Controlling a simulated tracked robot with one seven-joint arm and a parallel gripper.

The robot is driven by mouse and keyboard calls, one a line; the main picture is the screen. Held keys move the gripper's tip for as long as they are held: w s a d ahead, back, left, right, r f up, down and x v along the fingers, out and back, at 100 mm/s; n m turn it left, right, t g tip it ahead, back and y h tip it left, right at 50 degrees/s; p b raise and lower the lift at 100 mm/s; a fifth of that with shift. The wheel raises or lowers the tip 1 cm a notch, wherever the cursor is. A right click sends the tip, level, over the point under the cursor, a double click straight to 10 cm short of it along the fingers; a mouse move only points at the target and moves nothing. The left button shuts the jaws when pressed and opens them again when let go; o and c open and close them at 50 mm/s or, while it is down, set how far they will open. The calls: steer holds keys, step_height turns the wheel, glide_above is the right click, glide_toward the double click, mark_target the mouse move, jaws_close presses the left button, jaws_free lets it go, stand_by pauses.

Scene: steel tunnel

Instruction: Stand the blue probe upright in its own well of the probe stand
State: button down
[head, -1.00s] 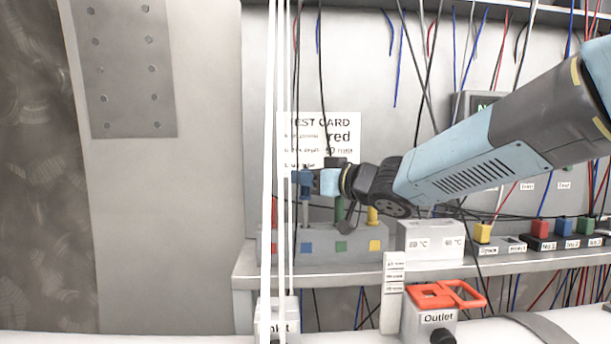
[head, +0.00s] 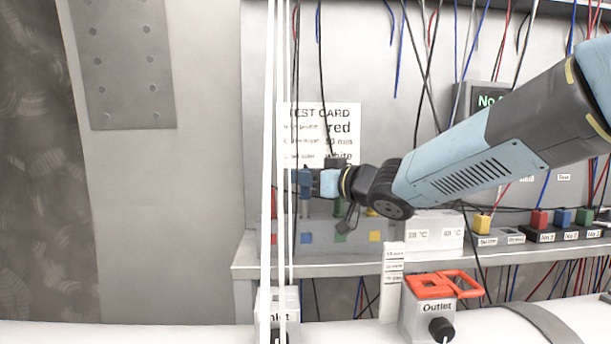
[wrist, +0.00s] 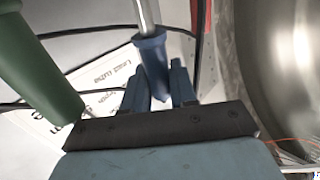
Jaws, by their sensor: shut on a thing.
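The blue probe (head: 305,186) is upright in my gripper (head: 312,183), its blue handle between the fingers. Its thin metal shaft points down to the top of the grey probe stand (head: 345,247), over the blue-marked place. I cannot tell whether the tip is inside the well. In the wrist view, the blue handle (wrist: 152,62) sits between the two fingers of my gripper (wrist: 158,88). A green probe (wrist: 40,70) stands close beside it there. White cords cross the left part of the stand in the head view.
A test card (head: 330,135) is on the wall behind. A white block with temperature labels (head: 430,232) stands right of the stand. An outlet box with a red handle (head: 440,300) is in front. Thin cables hang around the arm.

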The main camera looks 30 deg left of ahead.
steer(key=shift+f, duration=0.1)
steer(key=c, duration=0.8)
jaws_free()
steer(key=d, duration=0.4)
steer(key=s+d, duration=0.1)
steer(key=d, duration=0.4)
steer(key=s+d, duration=0.1)
steer(key=d, duration=0.3)
steer(key=shift+d, duration=0.35)
